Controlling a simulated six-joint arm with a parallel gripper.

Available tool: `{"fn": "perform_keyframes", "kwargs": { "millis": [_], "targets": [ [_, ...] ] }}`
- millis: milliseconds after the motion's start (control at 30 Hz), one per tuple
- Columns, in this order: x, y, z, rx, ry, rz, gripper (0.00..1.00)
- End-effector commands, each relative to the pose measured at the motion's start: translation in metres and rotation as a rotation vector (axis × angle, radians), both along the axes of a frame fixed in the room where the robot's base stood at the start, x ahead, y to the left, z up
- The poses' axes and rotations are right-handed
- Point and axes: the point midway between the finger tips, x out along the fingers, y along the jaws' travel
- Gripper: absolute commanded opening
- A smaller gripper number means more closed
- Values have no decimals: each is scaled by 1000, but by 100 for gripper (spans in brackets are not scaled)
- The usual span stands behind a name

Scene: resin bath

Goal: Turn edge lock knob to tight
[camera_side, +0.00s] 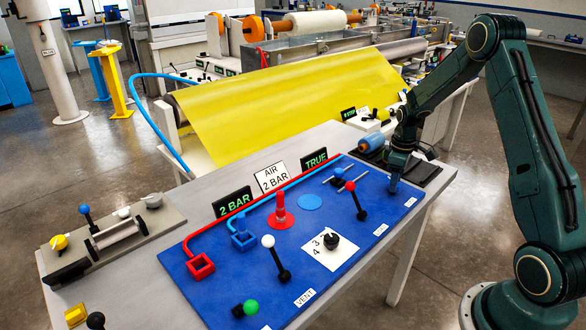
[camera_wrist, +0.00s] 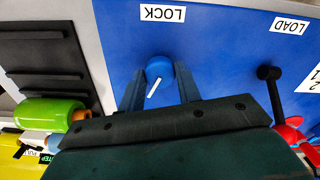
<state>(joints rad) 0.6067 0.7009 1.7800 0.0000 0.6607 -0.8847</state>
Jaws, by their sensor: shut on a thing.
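The edge lock knob (camera_wrist: 159,67) is a round blue knob with a white pointer line, set on the blue panel (camera_wrist: 220,50) just below the LOCK label (camera_wrist: 162,14) in the wrist view. The pointer line slants down and slightly left, toward my gripper. My gripper (camera_wrist: 160,74) is shut on the knob, with one finger on each side. In the side view my gripper (camera_side: 393,180) points down at the panel's right end, and its fingers hide the knob. No tight mark is readable.
A lever with a red ball (camera_side: 350,186) stands left of my gripper. A black base with a blue roller (camera_side: 372,141) is just behind my gripper. The panel's front right edge is clear.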

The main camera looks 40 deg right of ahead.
Motion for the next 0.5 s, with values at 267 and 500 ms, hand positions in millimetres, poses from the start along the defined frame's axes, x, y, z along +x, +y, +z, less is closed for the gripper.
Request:
{"fn": "perform_keyframes", "kwargs": {
  "millis": [267, 500],
  "targets": [
    [1, 0, 0, 0, -2, 2, 47],
    [0, 0, 0, -1, -1, 0, 55]
  ]
}}
